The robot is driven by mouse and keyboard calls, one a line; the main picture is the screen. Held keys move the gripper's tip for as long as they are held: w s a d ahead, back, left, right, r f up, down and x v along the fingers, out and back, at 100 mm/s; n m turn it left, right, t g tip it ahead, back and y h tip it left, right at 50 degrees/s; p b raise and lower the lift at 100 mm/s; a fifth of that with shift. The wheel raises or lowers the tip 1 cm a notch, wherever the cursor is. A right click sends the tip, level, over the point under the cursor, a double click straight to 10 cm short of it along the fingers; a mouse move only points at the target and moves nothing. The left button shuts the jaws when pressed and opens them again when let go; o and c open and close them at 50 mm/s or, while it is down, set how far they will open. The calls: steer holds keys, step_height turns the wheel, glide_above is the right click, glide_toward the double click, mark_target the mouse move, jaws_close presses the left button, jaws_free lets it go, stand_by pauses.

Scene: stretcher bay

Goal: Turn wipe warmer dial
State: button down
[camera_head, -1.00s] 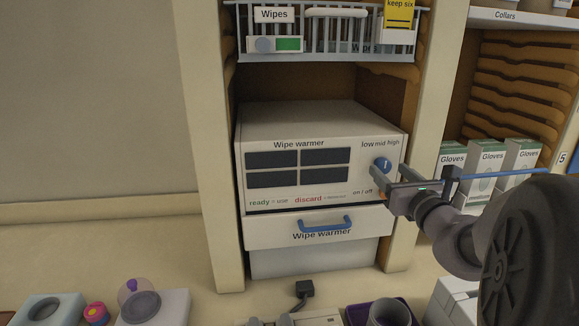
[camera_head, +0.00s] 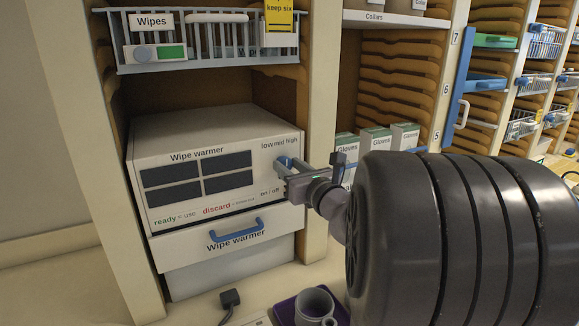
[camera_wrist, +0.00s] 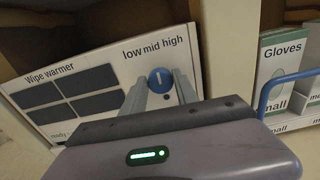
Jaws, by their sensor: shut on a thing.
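The wipe warmer (camera_head: 215,130) is a white box in the shelf bay, with dark panels and "low mid high" printed at its upper right. Its blue dial (camera_wrist: 161,80) with a white pointer line sits below those words. In the wrist view the line points up and slightly left, near "mid". My gripper (camera_head: 283,166) is at the front of the warmer, with its two fingers on either side of the dial, shut on it. In the head view the fingers hide much of the dial. The on/off mark (camera_head: 270,191) is below the fingers.
A drawer with a blue handle (camera_head: 235,233) is under the warmer. A wire basket (camera_head: 215,55) labelled Wipes hangs above. Glove boxes (camera_head: 376,139) stand on the right beyond the bay's post (camera_head: 324,100). A purple tray (camera_head: 286,312) with a grey mug is below.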

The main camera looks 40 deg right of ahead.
steer(key=shift+r, duration=0.1)
steer(key=m+p, duration=0.4)
steer(key=p, duration=0.1)
steer(key=shift+d+r, duration=0.1)
steer(key=m+p, duration=0.3)
steer(key=shift+m+p, duration=0.3)
steer(key=shift+f+m+p, duration=0.2)
steer(key=shift+m+p, duration=0.3)
steer(key=shift+p, duration=0.05)
steer(key=shift+f, duration=0.1)
steer(key=c, duration=1)
jaws_free()
steer(key=shift+o, duration=0.2)
steer(key=shift+s, duration=0.15)
